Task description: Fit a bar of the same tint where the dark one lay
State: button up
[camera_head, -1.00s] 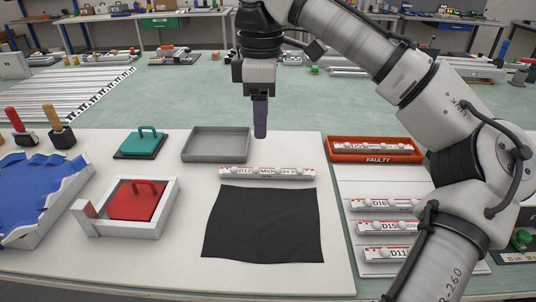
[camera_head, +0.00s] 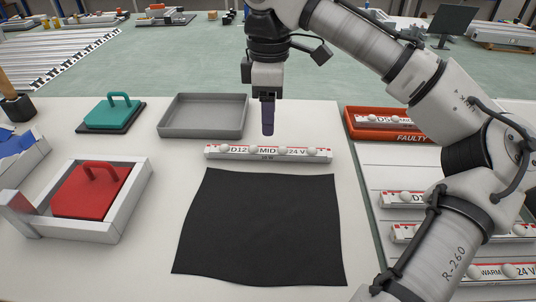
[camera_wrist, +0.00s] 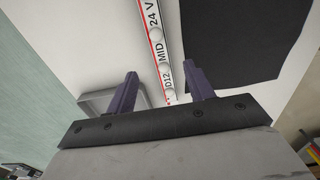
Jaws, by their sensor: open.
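A white light bar (camera_head: 268,153) marked "D12 MID 24 V" lies on the table just behind a black cloth (camera_head: 262,226). My gripper (camera_head: 268,132) is above and behind that bar, pointing down and empty. In the wrist view my gripper (camera_wrist: 161,70) has its two fingers apart, and the D12 bar (camera_wrist: 160,47) shows beyond them, not held. A red tray (camera_head: 392,132) marked "FAULTY" holds a bar (camera_head: 376,118) whose label is partly hidden. Several bars lie on the right, partly behind my arm; one (camera_head: 510,271) reads "WARM 24 V".
An empty grey tray (camera_head: 203,134) stands behind the cloth at left. A teal handled block (camera_head: 110,112) and a red handled block (camera_head: 92,190) in a white frame (camera_head: 137,192) are further left.

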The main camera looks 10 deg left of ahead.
aim_at(268, 146)
notch_tip(268, 146, down, 7)
jog(key=shift+f, duration=0.2)
dwell(0.3)
jog(key=shift+c, duration=0.4)
jog(key=shift+a, duration=0.1)
grip_shut()
jog(key=shift+r, duration=0.2)
